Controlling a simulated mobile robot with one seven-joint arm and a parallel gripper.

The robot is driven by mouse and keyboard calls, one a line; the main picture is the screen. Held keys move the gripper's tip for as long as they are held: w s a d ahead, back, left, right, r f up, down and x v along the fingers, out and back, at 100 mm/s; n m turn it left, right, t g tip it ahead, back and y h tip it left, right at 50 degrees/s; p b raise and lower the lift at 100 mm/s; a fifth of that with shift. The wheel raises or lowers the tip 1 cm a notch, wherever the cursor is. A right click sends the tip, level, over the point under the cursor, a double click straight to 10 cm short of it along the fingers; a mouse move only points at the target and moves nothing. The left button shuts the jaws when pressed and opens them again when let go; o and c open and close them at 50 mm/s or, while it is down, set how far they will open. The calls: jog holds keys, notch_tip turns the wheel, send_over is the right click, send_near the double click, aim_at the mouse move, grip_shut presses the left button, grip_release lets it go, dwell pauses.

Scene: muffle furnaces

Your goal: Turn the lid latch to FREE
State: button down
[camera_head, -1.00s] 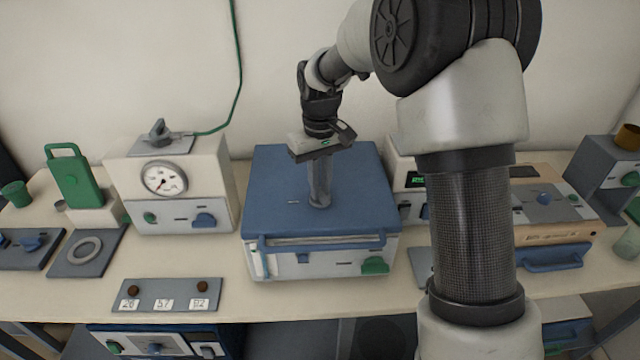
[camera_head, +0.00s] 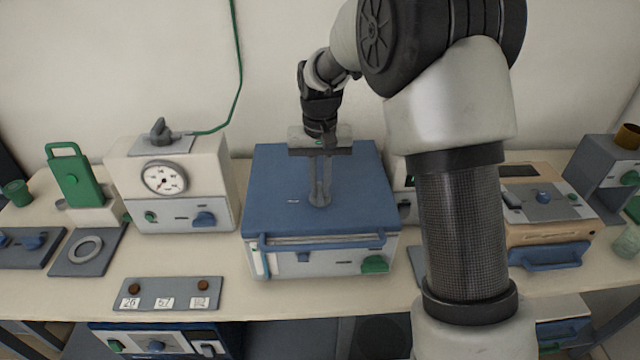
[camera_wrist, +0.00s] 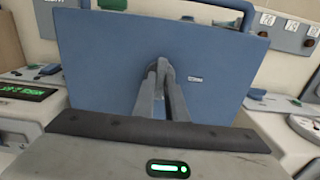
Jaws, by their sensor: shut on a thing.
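The furnace in the middle of the bench has a blue lid (camera_head: 270,180), which lies flat and closed; the lid also fills the wrist view (camera_wrist: 100,65). My gripper (camera_head: 319,198) points down at the middle of the lid. In the wrist view, my gripper (camera_wrist: 160,64) has its fingertips close together on the lid, shut on the lid latch. The latch is almost wholly hidden between the fingertips, so its pointing direction cannot be read. A small label (camera_wrist: 194,79) lies beside it, too small to read.
A blue handle bar (camera_head: 320,243) runs along the furnace's front, above a green knob (camera_head: 375,264). A gauge box (camera_head: 165,180) stands to the left. A plate with numbered tags (camera_head: 167,294) lies at the front. A cream unit (camera_head: 548,233) stands at the right.

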aim_at(320, 190)
jog(key=c, duration=1.8)
grip_release()
jog(key=shift+r, duration=0.1)
notch_tip(320, 190, up, 17)
jog(key=p, duration=0.1)
jog(key=shift+r, duration=0.15)
